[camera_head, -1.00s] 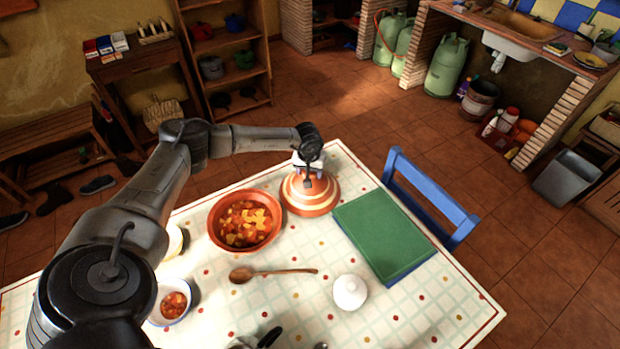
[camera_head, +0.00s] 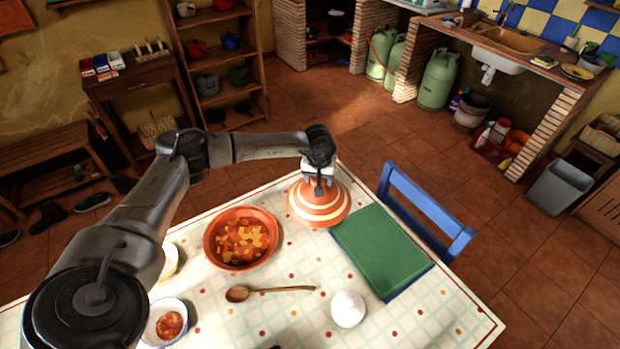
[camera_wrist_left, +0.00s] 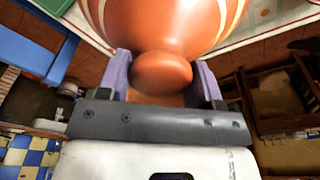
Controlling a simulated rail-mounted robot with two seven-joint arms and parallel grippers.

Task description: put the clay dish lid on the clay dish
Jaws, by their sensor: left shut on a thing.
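The clay dish (camera_head: 209,248) stands on the table, an open terracotta bowl filled with a chunky orange and yellow stew. The clay dish lid (camera_head: 318,209), a terracotta cone with cream bands, is to the right of the dish, close to the green book. My left gripper (camera_head: 319,182) is above the lid and shut on its knob. In the left wrist view the round knob (camera_wrist_left: 162,73) sits between the two fingers (camera_wrist_left: 160,80), with the striped lid (camera_wrist_left: 165,25) beyond. The lid appears lifted off the table. My right gripper is not in view.
A green book (camera_head: 382,250) lies right of the lid, by a blue chair (camera_head: 425,205). A wooden spoon (camera_head: 270,291), a white round lidded pot (camera_head: 348,309) and a small bowl (camera_head: 164,323) stand in front. The cloth between spoon and book is clear.

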